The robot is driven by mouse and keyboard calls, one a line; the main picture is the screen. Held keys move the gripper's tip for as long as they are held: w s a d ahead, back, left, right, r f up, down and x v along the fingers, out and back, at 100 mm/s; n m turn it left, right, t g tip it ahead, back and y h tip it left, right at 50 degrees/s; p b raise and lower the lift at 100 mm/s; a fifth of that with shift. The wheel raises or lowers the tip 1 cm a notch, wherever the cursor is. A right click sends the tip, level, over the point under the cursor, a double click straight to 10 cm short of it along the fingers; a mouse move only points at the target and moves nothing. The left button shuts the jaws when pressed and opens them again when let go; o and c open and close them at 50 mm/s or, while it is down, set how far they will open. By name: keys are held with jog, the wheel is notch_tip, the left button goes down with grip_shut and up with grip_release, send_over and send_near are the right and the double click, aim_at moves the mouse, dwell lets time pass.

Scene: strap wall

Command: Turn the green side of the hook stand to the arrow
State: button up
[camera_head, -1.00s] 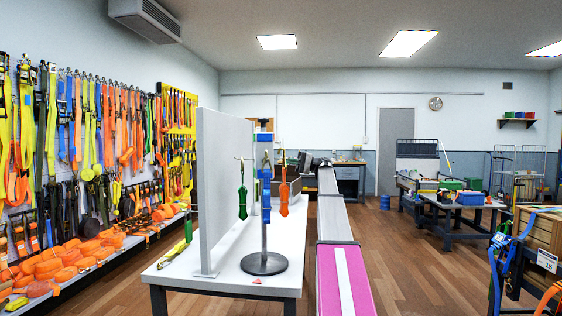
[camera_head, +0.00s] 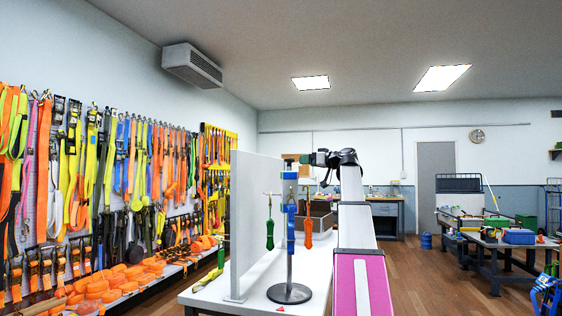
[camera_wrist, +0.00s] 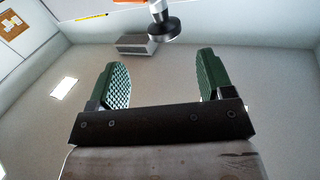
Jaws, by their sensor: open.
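The hook stand (camera_head: 289,263) stands upright on the white table, with a round dark base and a grey post with blue parts. A green strap piece (camera_head: 269,235) hangs from its left arm and an orange one (camera_head: 308,233) from its right. A small red arrow mark (camera_head: 280,308) lies on the table in front of the base. My gripper (camera_head: 304,159) is level with the stand's top and appears just right of it; whether they touch is unclear. In the wrist view my gripper (camera_wrist: 160,82) is open and empty; a dark round knob (camera_wrist: 155,28) on a grey post shows beyond its fingers.
A grey upright panel (camera_head: 257,220) stands on the table (camera_head: 215,295) close left of the stand. A wooden box (camera_head: 318,217) is farther back. Straps hang densely on the left wall (camera_head: 110,180). Floor to the right is open up to a workbench (camera_head: 490,243).

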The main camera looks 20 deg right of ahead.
aim_at(289, 160)
jog(key=shift+t+h, duration=0.3)
jog(key=shift+h, duration=0.1)
jog(key=x, duration=0.6)
jog(key=r+x, duration=0.1)
jog(key=x, duration=0.3)
jog(key=shift+s+a, duration=0.2)
jog(key=shift+a, duration=0.25)
jog(key=c, duration=1.2)
jog(key=shift+n, duration=0.3)
jog(key=shift+c, duration=0.2)
